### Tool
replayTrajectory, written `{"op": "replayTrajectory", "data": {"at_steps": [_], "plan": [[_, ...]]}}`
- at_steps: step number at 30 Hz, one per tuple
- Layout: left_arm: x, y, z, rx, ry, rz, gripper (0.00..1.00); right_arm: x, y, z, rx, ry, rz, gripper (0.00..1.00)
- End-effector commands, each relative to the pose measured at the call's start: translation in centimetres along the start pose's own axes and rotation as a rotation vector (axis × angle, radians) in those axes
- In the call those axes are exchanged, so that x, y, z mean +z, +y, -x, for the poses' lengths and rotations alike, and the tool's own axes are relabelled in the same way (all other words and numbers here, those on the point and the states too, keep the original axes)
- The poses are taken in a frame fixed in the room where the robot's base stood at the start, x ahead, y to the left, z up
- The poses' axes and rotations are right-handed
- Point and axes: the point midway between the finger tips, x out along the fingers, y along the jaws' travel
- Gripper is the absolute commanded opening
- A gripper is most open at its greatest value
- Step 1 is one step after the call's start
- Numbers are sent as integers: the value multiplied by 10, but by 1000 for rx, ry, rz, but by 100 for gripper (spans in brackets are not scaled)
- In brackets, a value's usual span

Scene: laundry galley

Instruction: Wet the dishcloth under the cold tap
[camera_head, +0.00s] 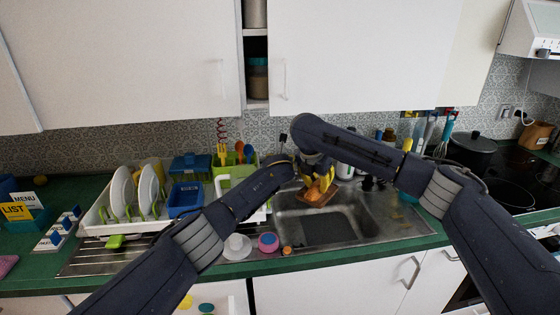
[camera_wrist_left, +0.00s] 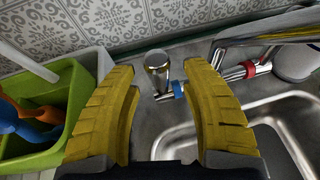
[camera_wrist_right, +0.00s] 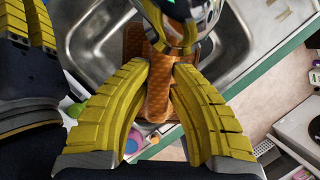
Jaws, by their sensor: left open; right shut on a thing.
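The orange-brown dishcloth (camera_head: 315,197) hangs over the sink, pinched in my right gripper (camera_head: 323,184). In the right wrist view, the yellow fingers (camera_wrist_right: 162,68) are shut on the cloth (camera_wrist_right: 157,100), and the rounded chrome spout end (camera_wrist_right: 185,20) is just above and in front of it. In the left wrist view, my left gripper (camera_wrist_left: 160,68) is open, its fingers either side of the chrome cold tap knob (camera_wrist_left: 157,66) with its blue ring (camera_wrist_left: 178,89). Contact with the knob cannot be told. In the head view, my arms mostly hide the left gripper and tap. No water stream is visible.
The steel sink (camera_head: 360,217) is open below the cloth. A red-ringed tap part (camera_wrist_left: 250,68) is right of the cold knob. A green caddy (camera_wrist_left: 72,100) stands close left of my left gripper.

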Motion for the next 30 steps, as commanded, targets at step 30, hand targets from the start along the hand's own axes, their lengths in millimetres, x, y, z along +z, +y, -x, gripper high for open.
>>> {"op": "replayTrajectory", "data": {"at_steps": [30], "plan": [[1,1,-7,1,-2,-1,14,0,0,0,0,0,0,0]]}}
